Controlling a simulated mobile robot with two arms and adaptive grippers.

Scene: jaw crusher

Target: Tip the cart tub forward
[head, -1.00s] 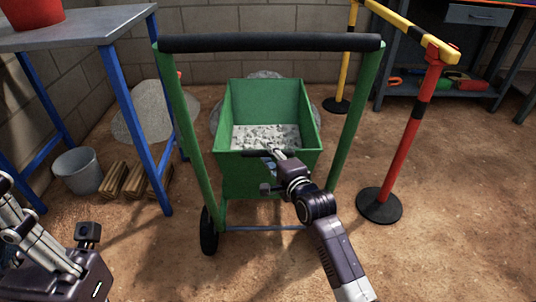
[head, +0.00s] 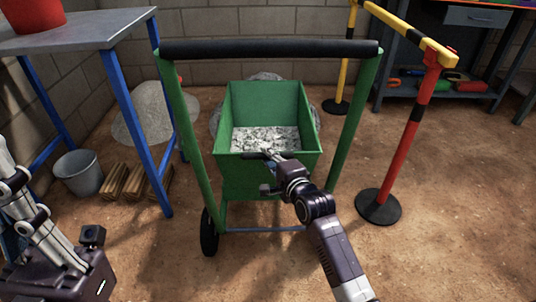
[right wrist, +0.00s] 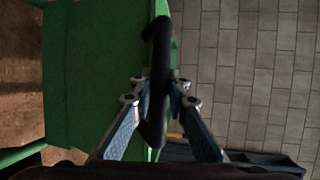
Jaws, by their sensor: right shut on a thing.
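The green cart's tub (head: 240,180) stands in the middle of the head view, its opening facing up, with pale rubble (head: 265,139) inside. A dark bar (head: 252,155) runs along the tub's near rim. My right gripper (head: 270,162) is at this near rim. In the right wrist view its two fingers (right wrist: 160,92) lie on both sides of the black bar (right wrist: 158,60), shut on it, beside the green tub wall (right wrist: 98,70). My left gripper's fingers are not in view; only parts of my left arm show at the lower left.
The cart's black push handle (head: 270,49) crosses above the tub between green side posts. A red post (head: 405,140) with a yellow barrier stands close on the right. A blue-legged table (head: 90,30), a grey bucket (head: 78,172) and wood pieces are on the left.

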